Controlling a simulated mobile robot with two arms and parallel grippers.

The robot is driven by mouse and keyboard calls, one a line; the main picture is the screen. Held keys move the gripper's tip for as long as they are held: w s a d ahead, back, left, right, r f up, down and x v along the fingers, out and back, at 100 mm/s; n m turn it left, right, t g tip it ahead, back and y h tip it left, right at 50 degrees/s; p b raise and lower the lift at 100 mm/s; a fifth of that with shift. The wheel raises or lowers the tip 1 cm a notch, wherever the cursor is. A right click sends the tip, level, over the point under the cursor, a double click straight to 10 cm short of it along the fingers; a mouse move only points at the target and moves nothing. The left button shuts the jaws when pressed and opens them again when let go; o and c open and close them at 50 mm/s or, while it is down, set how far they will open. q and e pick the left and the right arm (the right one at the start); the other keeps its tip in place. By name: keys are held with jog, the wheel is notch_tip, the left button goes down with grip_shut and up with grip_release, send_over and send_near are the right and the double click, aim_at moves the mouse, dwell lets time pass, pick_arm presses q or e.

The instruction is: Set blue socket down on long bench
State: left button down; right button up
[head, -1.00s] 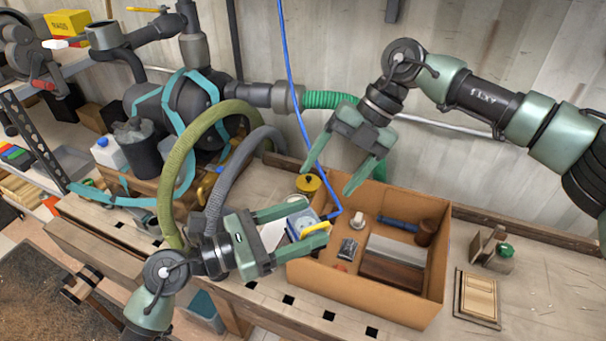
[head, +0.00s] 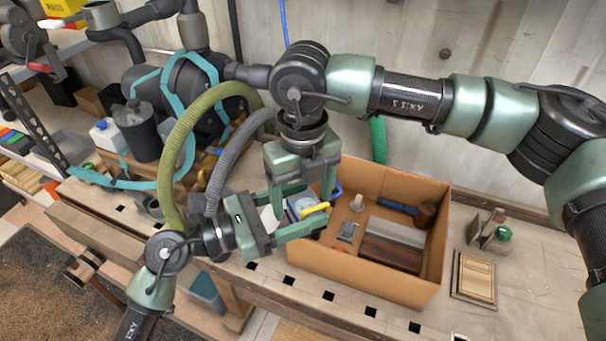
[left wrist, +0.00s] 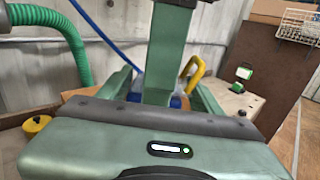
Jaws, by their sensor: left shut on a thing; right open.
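The blue socket (head: 294,213) is a small blue block with a yellow flap. My left gripper (head: 304,209) is shut on it and holds it at the left edge of a cardboard box. My right gripper (head: 301,202) points down with its fingers open around the socket; I cannot tell whether they touch it. In the left wrist view, a green finger of the right gripper stands in front of the socket, and the yellow flap (left wrist: 193,73) and bits of blue show beside it. The long bench (head: 540,270) runs beneath everything.
The open cardboard box (head: 355,284) holds several small items and blocks. To its right lie a wooden panel (head: 475,278) and a small clamp-like piece with a green knob (head: 504,233). Thick hoses (head: 168,170) arch behind my left gripper. The bench's right end has bare room.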

pick_arm(q)
jog(key=shift+r, duration=0.2)
pick_arm(e)
jog(key=shift+f, duration=1.35)
pick_arm(q)
jog(key=shift+d, duration=0.1)
pick_arm(e)
grip_shut()
pick_arm(q)
jog(key=shift+c, duration=1.4)
grip_release()
pick_arm(e)
jog(key=shift+a+r, duration=0.1)
jog(key=shift+r, duration=0.05)
pick_arm(q)
jog(key=shift+o, duration=0.4)
jog(key=shift+f, duration=0.15)
